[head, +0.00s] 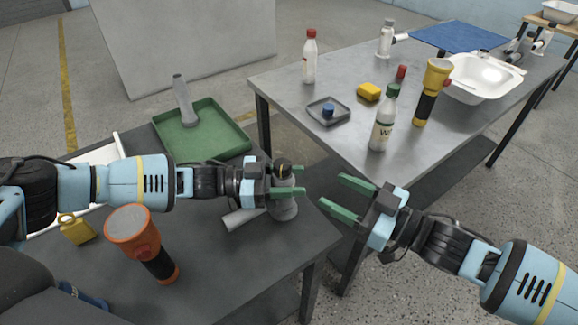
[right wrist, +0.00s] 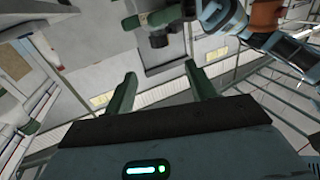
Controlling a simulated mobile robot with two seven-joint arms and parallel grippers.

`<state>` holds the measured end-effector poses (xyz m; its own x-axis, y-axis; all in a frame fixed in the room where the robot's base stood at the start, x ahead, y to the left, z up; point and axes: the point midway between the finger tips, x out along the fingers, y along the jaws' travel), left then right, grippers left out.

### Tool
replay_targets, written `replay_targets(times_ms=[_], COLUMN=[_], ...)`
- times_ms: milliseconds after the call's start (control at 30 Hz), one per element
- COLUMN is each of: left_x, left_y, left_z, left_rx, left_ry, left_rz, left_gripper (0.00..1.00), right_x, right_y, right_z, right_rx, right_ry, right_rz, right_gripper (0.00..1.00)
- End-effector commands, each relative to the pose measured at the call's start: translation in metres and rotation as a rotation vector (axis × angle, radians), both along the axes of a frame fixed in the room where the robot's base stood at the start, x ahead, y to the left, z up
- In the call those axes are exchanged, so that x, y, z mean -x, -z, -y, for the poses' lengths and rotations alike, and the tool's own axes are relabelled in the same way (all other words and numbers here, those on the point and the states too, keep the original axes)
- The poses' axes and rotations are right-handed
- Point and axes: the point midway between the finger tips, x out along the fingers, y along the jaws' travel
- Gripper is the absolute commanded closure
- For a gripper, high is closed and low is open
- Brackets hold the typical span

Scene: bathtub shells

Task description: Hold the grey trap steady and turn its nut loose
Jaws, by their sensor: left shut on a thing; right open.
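The grey trap (head: 286,208) stands near the right edge of the dark bench in the head view, with a grey pipe (head: 243,219) reaching left from its lower part. A darker band shows at its top, between the fingers; I cannot make out the nut clearly. My left gripper (head: 302,181) is shut on the trap's upper part from the left. My right gripper (head: 333,191) is open and empty, right of the trap and apart from it, its fingers pointing towards it. In the right wrist view, the open right fingers (right wrist: 162,80) show, with the left gripper's fingers beyond them.
A green tray (head: 240,144) holding a grey pipe piece (head: 184,104) lies behind my left arm. An orange flashlight (head: 133,232) and a yellow padlock-like item (head: 76,229) are in front. A second table (head: 300,93) with bottles and a white basin (head: 482,80) stands back right, across a gap.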

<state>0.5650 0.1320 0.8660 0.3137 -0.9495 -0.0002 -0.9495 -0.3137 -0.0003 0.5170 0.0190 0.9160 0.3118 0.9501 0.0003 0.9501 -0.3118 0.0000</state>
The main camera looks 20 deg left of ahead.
Motion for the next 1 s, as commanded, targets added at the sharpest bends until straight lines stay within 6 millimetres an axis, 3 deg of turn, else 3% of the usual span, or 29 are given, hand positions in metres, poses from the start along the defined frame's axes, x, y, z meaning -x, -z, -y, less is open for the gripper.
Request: replay_targets(times_ms=[267, 700, 1000], left_x=[0.0, 0.0, 0.0], left_y=[0.0, 0.0, 0.0], left_z=[0.0, 0.0, 0.0], left_rx=[0.0, 0.0, 0.0], left_ry=[0.0, 0.0, 0.0], left_rz=[0.0, 0.0, 0.0], left_gripper=[0.81, 0.81, 0.81], right_x=[-0.002, -0.025, -0.036], right_y=[0.0, -0.001, 0.0], right_z=[-0.009, -0.08, -0.111], right_rx=[-0.002, 0.0, -0.001], right_ry=[-0.002, -0.002, -0.001], right_rz=[0.0, 0.002, 0.001], right_gripper=[0.44, 0.44, 0.44])
